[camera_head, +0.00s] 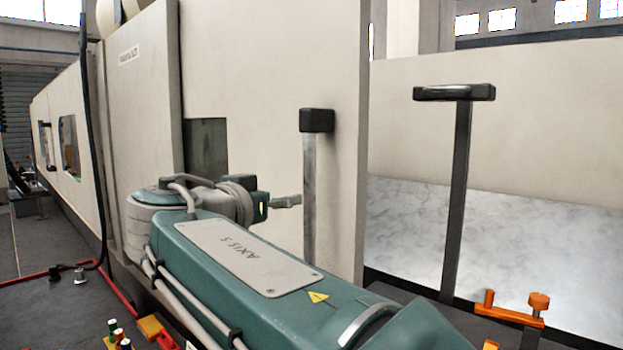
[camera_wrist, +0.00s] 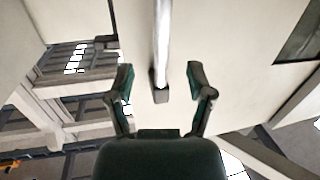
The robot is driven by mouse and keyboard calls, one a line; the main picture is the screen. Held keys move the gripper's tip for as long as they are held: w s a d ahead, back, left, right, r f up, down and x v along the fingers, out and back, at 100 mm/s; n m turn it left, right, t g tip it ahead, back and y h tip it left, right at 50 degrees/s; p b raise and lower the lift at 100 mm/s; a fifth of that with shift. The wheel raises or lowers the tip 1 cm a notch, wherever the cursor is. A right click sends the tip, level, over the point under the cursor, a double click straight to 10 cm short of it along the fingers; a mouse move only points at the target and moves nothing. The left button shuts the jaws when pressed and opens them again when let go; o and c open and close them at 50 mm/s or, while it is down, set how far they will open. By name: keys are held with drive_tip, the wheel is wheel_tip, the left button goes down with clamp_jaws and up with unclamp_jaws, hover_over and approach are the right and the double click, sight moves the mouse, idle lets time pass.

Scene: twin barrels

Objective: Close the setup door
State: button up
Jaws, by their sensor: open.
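The door is a large cream panel (camera_head: 270,75) with a free right edge. A vertical metal handle bar (camera_head: 309,185) with a dark end bracket stands on it near that edge. My gripper (camera_head: 287,201) is just left of the bar in the head view. In the wrist view my gripper (camera_wrist: 160,68) is open, one finger on each side of the handle bar (camera_wrist: 162,35). The bar's dark end (camera_wrist: 160,93) shows between the fingers. There are gaps on both sides; I cannot tell how deep the bar sits.
Right of the door's edge is a gap, then another cream panel (camera_head: 530,130) with a similar dark-topped handle (camera_head: 457,185). Orange fittings (camera_head: 510,315) stand at the lower right. A black cable (camera_head: 92,150) hangs at the left. Dark floor (camera_head: 40,315) lies lower left.

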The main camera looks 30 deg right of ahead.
sight(305, 176)
drive_tip(key=shift+m+h, duration=0.5)
drive_tip(key=x, duration=0.3)
drive_tip(key=r+x, duration=0.1)
drive_tip(key=x, duration=0.3)
drive_tip(key=r+x, duration=0.1)
drive_tip(key=x, duration=0.2)
drive_tip(key=shift+w+d+r, duration=0.1)
drive_tip(key=shift+w, duration=0.45)
clamp_jaws()
